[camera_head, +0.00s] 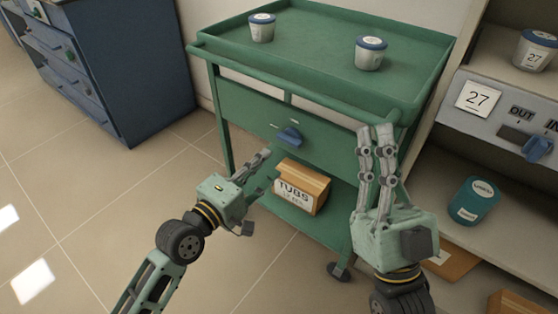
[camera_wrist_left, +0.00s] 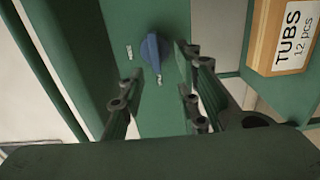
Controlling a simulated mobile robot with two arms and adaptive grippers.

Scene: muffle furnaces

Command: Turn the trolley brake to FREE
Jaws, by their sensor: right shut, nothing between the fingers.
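The green trolley (camera_head: 222,89) has a blue knob (camera_head: 290,136) on its front panel. The knob also shows in the left wrist view (camera_wrist_left: 153,51), with two small white labels beside it, too small to read. My left gripper (camera_head: 266,162) is in front of the panel, below and left of the knob in the head view. Its fingers (camera_wrist_left: 156,82) are spread apart and empty in the wrist view, with the knob beyond the gap, seemingly untouched. My right gripper (camera_head: 375,130) is shut and empty, in front of the trolley's right side.
Two lidded tubs, left (camera_head: 262,28) and right (camera_head: 370,54), stand on the trolley's top. A TUBS box (camera_head: 301,187) sits on its lower shelf. A shelf unit (camera_head: 500,101) with another blue knob (camera_head: 538,147) is at right. Blue drawers (camera_head: 122,60) stand at left; the left floor is clear.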

